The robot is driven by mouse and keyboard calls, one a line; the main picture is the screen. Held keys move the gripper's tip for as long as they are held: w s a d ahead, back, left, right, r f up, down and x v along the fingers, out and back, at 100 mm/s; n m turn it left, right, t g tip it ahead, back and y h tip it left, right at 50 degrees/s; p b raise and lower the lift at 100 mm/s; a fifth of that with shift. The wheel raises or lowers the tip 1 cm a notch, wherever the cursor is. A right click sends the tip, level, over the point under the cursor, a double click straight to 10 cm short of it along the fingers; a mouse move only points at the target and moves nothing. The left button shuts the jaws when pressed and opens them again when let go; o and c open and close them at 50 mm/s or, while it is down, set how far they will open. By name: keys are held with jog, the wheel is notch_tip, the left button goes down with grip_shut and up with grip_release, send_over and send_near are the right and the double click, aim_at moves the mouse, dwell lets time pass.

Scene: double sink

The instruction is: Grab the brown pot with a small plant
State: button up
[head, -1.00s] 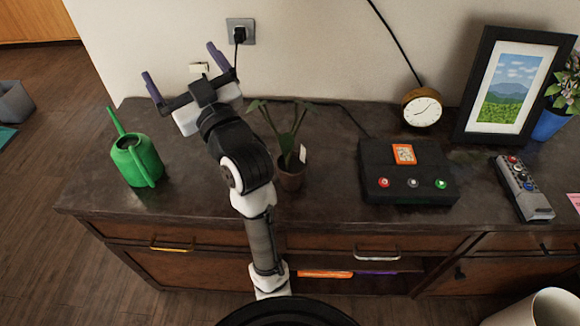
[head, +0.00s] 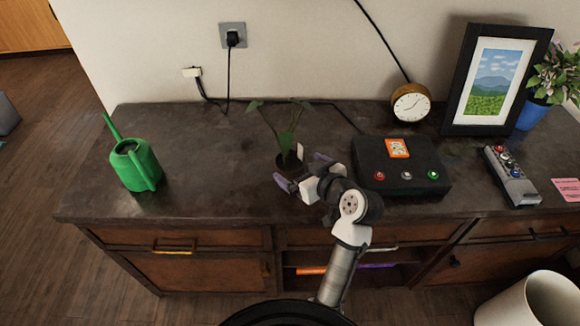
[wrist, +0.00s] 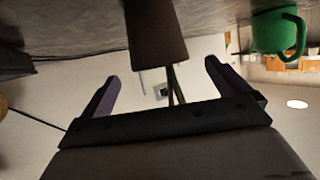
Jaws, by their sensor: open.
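The brown pot (head: 286,164) with a small green plant (head: 284,128) and a white tag stands upright on the dark counter (head: 210,160). My gripper (head: 302,169) is open, with its purple fingers just in front of the pot in the head view. Part of the pot is hidden behind it. In the wrist view, which is upside down, the pot (wrist: 155,35) lies between the lines of my two fingers (wrist: 162,80). It looks a little beyond the fingertips. I cannot tell whether they touch it.
A black box with buttons (head: 400,170) stands close to the right of my gripper. A green watering can (head: 136,165) is at the left. A clock (head: 410,102) and picture frame (head: 497,80) stand at the back. The counter between can and pot is clear.

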aim_at(290, 164)
jog(key=shift+p+x, duration=1.05)
jog(key=shift+x, duration=2)
jog(key=shift+f, duration=0.2)
jog(key=shift+c, duration=0.4)
jog(key=c, duration=1.2)
